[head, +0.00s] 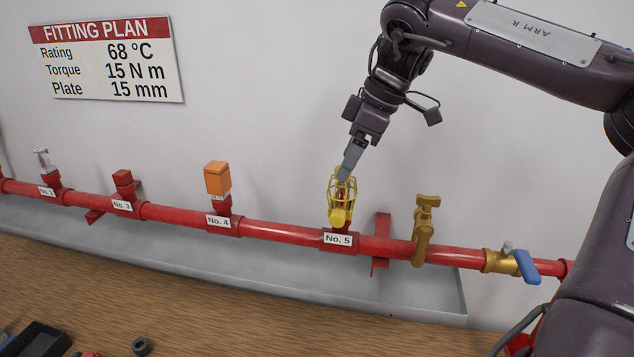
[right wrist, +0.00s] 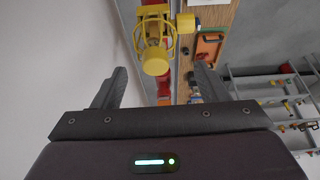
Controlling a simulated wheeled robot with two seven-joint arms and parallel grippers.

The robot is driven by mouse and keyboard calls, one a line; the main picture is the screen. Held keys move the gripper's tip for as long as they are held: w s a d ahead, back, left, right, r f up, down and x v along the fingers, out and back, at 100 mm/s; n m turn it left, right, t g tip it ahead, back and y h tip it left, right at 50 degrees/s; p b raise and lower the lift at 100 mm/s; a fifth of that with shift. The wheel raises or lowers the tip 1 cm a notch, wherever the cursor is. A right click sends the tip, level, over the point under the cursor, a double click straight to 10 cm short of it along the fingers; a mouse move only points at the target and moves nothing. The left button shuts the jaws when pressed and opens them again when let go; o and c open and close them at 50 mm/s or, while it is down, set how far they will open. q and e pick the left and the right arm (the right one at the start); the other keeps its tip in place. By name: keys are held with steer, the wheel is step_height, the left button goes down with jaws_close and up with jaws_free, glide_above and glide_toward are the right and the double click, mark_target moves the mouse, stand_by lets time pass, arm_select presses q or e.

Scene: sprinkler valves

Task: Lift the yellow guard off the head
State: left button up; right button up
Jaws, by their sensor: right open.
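The yellow guard (head: 341,196) is a wire cage around the head on the red pipe at the No. 5 label (head: 338,239). A round yellow knob sits on its front. My right gripper (head: 346,172) comes down from above, with its fingertips close to the top of the guard. In the right wrist view the guard (right wrist: 155,38) lies beyond the open fingers (right wrist: 155,85), between their lines and apart from them. The head inside the cage is mostly hidden. My left gripper is not in view.
The red pipe (head: 280,234) also carries an orange box (head: 217,178) at No. 4, a brass fitting (head: 424,228) and a blue-handled valve (head: 526,267). A grey tray (head: 250,281) runs below. A sign (head: 107,60) hangs on the wall. A black bin (head: 38,341) stands front left.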

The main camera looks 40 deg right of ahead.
mark_target(339, 186)
steer(key=shift+w+a+f, duration=0.1)
steer(key=shift+w+f, duration=0.05)
steer(key=shift+f, duration=0.45)
step_height(339, 186, down, 2)
steer(key=p, duration=0.2)
steer(key=shift+f+p, duration=0.15)
steer(key=shift+p, duration=0.2)
steer(key=x, duration=0.2)
steer(key=p+x, duration=0.1)
steer(key=shift+w+f, duration=0.3)
steer(key=shift+w, duration=0.05)
steer(key=shift+w+f, duration=0.1)
steer(key=shift+f, duration=0.1)
steer(key=shift+c, duration=1)
steer(key=shift+r, duration=0.1)
steer(key=c, duration=1)
steer(key=shift+c, duration=0.2)
